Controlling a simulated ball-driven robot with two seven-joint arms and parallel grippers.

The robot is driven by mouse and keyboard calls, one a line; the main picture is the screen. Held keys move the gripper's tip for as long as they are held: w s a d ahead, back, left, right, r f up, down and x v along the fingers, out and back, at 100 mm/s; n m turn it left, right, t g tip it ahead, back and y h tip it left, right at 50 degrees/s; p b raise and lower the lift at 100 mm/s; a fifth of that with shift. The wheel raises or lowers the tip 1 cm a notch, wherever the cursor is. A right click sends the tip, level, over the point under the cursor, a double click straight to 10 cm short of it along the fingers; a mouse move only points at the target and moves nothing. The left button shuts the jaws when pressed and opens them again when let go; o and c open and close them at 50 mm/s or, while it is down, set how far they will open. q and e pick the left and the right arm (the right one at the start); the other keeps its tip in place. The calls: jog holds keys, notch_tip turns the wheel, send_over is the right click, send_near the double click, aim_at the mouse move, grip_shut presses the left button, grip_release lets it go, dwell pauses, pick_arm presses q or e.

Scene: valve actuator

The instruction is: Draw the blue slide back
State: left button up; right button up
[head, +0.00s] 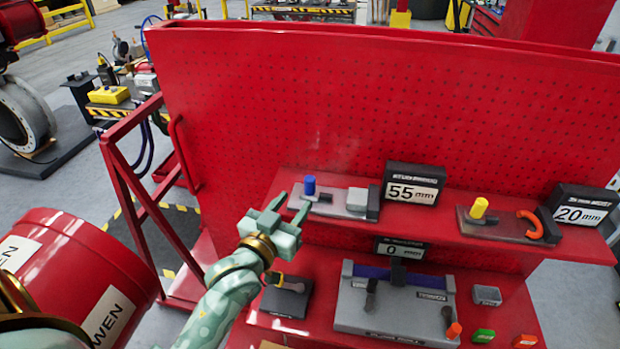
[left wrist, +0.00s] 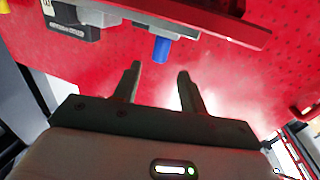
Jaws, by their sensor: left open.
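The blue slide knob (head: 310,185) is a short upright cylinder at the left end of a grey slide unit (head: 345,205) on the upper red shelf. A display reading 55 mm (head: 412,184) stands behind that unit. My left gripper (head: 292,207) is open and empty, with its fingers pointing toward the knob from the front left. In the left wrist view the blue knob (left wrist: 161,49) appears just beyond the gap between my open fingertips (left wrist: 159,71), and nothing is between them. I see no contact with the knob. My right gripper is not in view.
A yellow-knobbed slide unit (head: 479,208) with a 20 mm display (head: 582,209) sits to the right. Below are a black handle block (head: 288,297), a grey fixture (head: 395,308) with a 0 mm display (head: 399,249), and coloured buttons. A red perforated panel (head: 370,110) rises behind.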

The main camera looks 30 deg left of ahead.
aim_at(305, 178)
pick_arm(q)
jog(key=w, duration=0.8)
jog(key=shift+w+p, duration=0.2)
jog(key=shift+p, duration=0.2)
grip_shut()
jog(key=shift+s+a+r+p, duration=0.15)
jog(key=shift+a+p, duration=0.35)
jog(key=shift+p, duration=0.35)
jog(key=shift+a, duration=0.15)
grip_release()
jog(key=shift+f, duration=0.2)
